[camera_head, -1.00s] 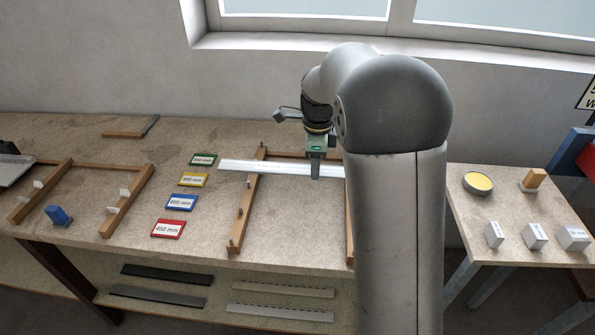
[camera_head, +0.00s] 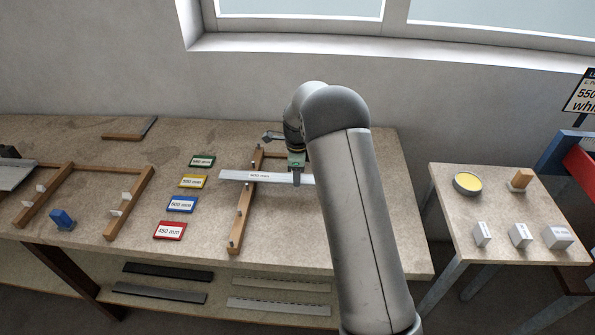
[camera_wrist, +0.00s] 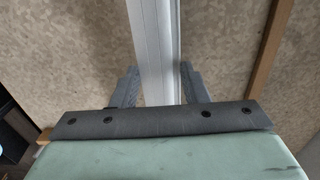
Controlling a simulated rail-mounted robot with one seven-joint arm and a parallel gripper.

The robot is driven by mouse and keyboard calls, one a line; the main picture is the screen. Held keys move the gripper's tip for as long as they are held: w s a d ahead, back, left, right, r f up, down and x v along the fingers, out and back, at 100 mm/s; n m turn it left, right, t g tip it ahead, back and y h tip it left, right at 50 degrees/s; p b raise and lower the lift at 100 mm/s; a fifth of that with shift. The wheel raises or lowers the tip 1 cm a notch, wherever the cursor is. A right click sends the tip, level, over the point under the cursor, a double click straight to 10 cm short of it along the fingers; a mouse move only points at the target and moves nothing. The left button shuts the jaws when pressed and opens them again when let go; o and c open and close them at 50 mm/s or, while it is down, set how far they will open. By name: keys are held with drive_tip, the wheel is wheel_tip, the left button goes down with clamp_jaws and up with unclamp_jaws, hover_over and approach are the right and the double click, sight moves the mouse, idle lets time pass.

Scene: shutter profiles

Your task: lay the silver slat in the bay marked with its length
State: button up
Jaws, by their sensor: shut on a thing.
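The silver slat (camera_head: 236,175) lies roughly left to right across the left bar of the wooden rack (camera_head: 245,205), near its back end. A small white label with dark print shows on it, too small to read surely. My gripper (camera_head: 297,178) is shut on the slat to the right of that bar. In the wrist view the slat (camera_wrist: 152,45) runs between the two jaws (camera_wrist: 160,85). My arm hides the slat's right end and the rack's right side. I cannot tell whether the slat touches the rack. Coloured length cards stand left of it: green (camera_head: 202,161), yellow (camera_head: 194,181), blue (camera_head: 182,204), red (camera_head: 170,231), reading 450 mm.
A second wooden rack (camera_head: 128,205) with white pegs and a blue block (camera_head: 62,219) are at the left. More slats lie on the shelf below (camera_head: 160,293). A side table (camera_head: 500,205) at the right holds white blocks and a yellow-topped round tin (camera_head: 467,184).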

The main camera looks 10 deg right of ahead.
drive_tip(key=shift+f+b, duration=0.3)
drive_tip(key=o, duration=1)
drive_tip(key=shift+c, duration=0.2)
drive_tip(key=shift+r, duration=0.1)
drive_tip(key=shift+r, duration=0.1)
